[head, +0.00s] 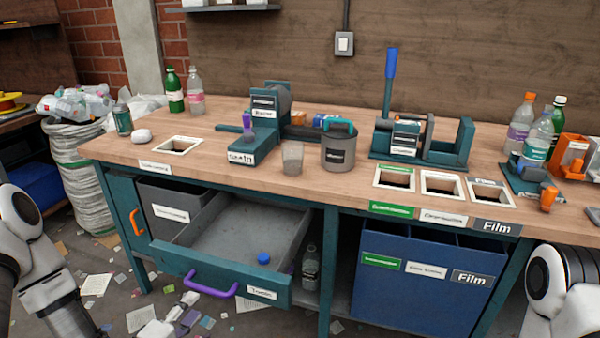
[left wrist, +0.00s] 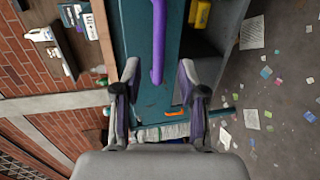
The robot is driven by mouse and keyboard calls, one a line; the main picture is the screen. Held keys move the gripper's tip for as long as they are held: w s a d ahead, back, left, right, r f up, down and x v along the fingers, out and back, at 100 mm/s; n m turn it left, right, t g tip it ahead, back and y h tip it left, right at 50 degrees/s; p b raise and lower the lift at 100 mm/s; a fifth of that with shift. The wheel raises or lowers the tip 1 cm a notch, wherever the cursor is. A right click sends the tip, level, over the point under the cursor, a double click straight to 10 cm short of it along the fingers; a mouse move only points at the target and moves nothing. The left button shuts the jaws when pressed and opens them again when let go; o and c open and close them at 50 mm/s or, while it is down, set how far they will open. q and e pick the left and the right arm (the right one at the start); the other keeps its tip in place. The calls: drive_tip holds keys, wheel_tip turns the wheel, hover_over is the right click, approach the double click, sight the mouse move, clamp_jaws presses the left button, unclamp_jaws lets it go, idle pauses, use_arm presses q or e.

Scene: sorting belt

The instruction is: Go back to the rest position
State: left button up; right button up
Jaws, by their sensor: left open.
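My left gripper (left wrist: 160,84) is open in the left wrist view, its two fingers apart and nothing between their tips. Ahead of it is the purple handle (left wrist: 158,45) of the teal drawer, with the fingers apart from it. In the head view my left arm (head: 42,255) comes in low at the left edge, left of the bench. The drawer (head: 225,277) stands pulled out, with its purple handle (head: 208,287) at the front and a blue cap (head: 264,258) inside. My right arm (head: 552,285) shows at the lower right; its gripper is out of frame.
A full white sack (head: 82,175) stands at the left. Litter covers the floor.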

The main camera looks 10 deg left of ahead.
use_arm(q)
drive_tip(key=s+d+f+m+g+h, duration=0.1)
drive_tip(key=s+d+f+m+g, duration=0.3)
drive_tip(key=d+f, duration=0.25)
drive_tip(key=s+d+f+m+g+h, duration=0.1)
drive_tip(key=s+d+f+m+g, duration=0.3)
drive_tip(key=f, duration=0.3)
drive_tip(key=s+f+m+g+y, duration=0.2)
drive_tip(key=s+f+m+g, duration=0.25)
drive_tip(key=s, duration=0.25)
drive_tip(key=s+a+f+m+g+y, duration=0.1)
drive_tip(key=s+a+m+g, duration=0.1)
drive_tip(key=s+m+g, duration=0.3)
wheel_tip(320, 180, up, 14)
drive_tip(key=t+p, duration=0.2)
drive_tip(key=p, duration=1.2)
drive_tip(key=shift+s+d+r+n+p, duration=0.15)
drive_tip(key=shift+s+d+n+p, duration=0.1)
drive_tip(key=shift+s+n+p, duration=0.15)
